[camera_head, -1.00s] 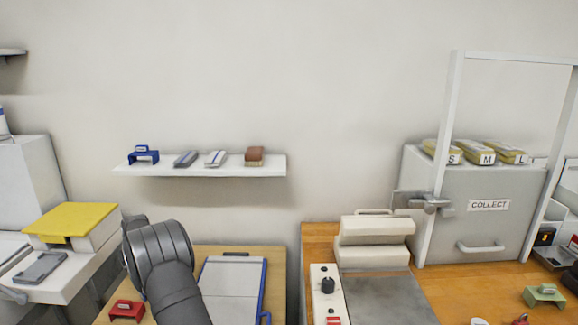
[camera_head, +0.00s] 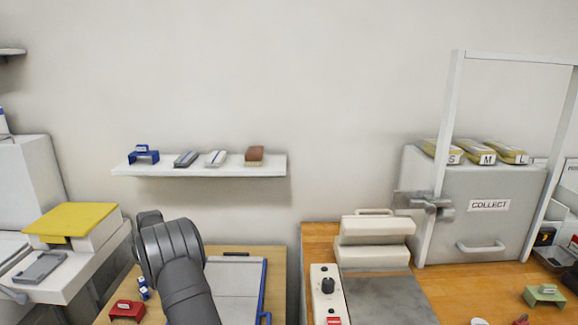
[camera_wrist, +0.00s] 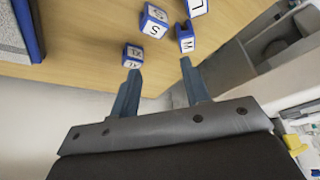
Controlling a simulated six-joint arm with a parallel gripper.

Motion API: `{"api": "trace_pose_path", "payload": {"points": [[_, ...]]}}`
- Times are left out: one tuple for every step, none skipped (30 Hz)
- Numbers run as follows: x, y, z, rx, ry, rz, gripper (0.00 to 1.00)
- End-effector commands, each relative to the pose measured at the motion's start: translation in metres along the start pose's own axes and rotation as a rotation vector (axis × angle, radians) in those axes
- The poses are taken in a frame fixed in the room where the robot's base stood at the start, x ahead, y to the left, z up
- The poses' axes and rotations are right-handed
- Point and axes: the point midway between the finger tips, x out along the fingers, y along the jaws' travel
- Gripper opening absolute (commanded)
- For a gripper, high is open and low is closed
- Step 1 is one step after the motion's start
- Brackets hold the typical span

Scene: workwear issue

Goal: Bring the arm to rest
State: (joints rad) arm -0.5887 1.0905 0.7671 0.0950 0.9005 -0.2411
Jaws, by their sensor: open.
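My gripper (camera_wrist: 160,85) is open in the wrist view, its two fingers apart with nothing between them. Beyond the fingertips, several blue and white blocks lie on the wooden table (camera_wrist: 85,72). They include one marked XL (camera_wrist: 133,56), one marked S (camera_wrist: 153,22) and one marked M (camera_wrist: 185,37). I cannot tell how far the fingertips are from the blocks. In the head view my dark arm stands over the left wooden table (camera_head: 272,258), and the gripper itself is hidden there.
A blue-edged board (camera_head: 235,275) lies right of my arm, and a red holder (camera_head: 127,310) lies left of it. A wall shelf (camera_head: 200,167) hangs behind. A press (camera_head: 375,240) and a COLLECT cabinet (camera_head: 480,232) stand at right. The wall above is clear.

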Motion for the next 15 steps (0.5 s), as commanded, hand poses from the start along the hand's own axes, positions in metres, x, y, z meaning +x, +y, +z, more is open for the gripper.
{"api": "trace_pose_path", "payload": {"points": [[-0.009, 0.008, 0.003, 0.003, 0.001, 0.001, 0.43], [-0.012, 0.012, 0.005, 0.003, 0.001, 0.001, 0.43], [-0.018, 0.017, 0.007, 0.003, 0.001, 0.0, 0.43], [-0.022, 0.022, 0.009, 0.004, 0.001, 0.001, 0.43], [-0.026, 0.025, 0.011, 0.004, 0.001, 0.001, 0.43], [-0.031, 0.03, 0.013, 0.002, 0.001, 0.001, 0.43], [-0.036, 0.035, 0.015, 0.003, 0.001, 0.001, 0.43], [-0.04, 0.039, 0.017, 0.003, 0.001, 0.001, 0.43], [-0.045, 0.044, 0.019, 0.003, 0.001, 0.001, 0.43], [-0.049, 0.048, 0.021, 0.002, 0.001, 0.001, 0.43], [-0.053, 0.052, 0.023, 0.003, 0.002, 0.001, 0.43], [-0.056, 0.059, 0.024, 0.019, 0.001, 0.008, 0.43], [-0.059, 0.065, 0.025, 0.032, 0.001, 0.014, 0.43], [-0.062, 0.07, 0.025, 0.045, 0.001, 0.019, 0.43], [-0.067, 0.076, 0.026, 0.062, 0.001, 0.026, 0.43]]}}
